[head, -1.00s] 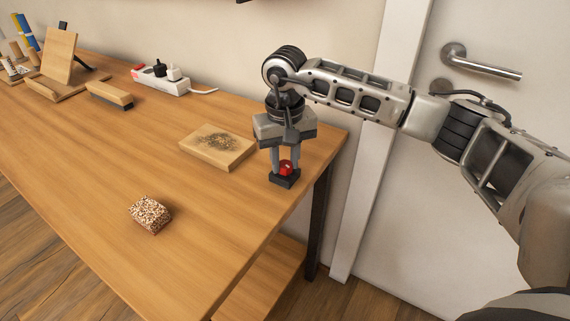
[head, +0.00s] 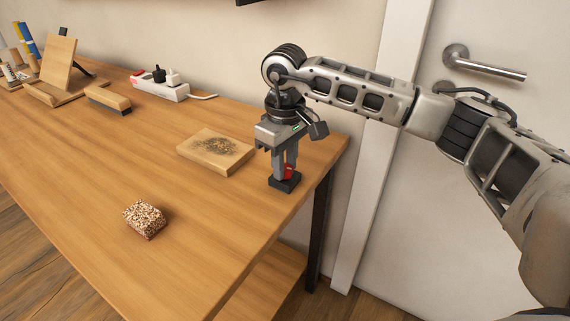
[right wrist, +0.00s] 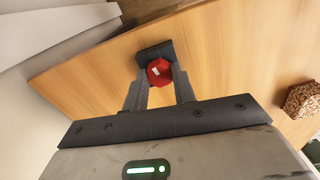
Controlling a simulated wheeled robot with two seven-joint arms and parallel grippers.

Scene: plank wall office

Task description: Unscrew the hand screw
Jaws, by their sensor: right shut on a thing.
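The hand screw has a red knob (head: 288,171) on a small black block (head: 284,183) near the table's right end. In the right wrist view the red knob (right wrist: 160,72) shows from above with a white mark, and part of the black block (right wrist: 154,50) shows behind it. My right gripper (head: 284,170) points down from above and is shut on the red knob. Its fingers lie on either side of the knob in the right wrist view (right wrist: 160,80). The fingers hide part of the knob in the head view. My left gripper is not in view.
A wooden board with a dark patch (head: 214,152) lies just left of the gripper. A speckled block (head: 144,220) lies nearer the front edge. A power strip (head: 160,88), a brush (head: 108,99) and a wooden stand (head: 58,70) are farther back. The table's middle is clear.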

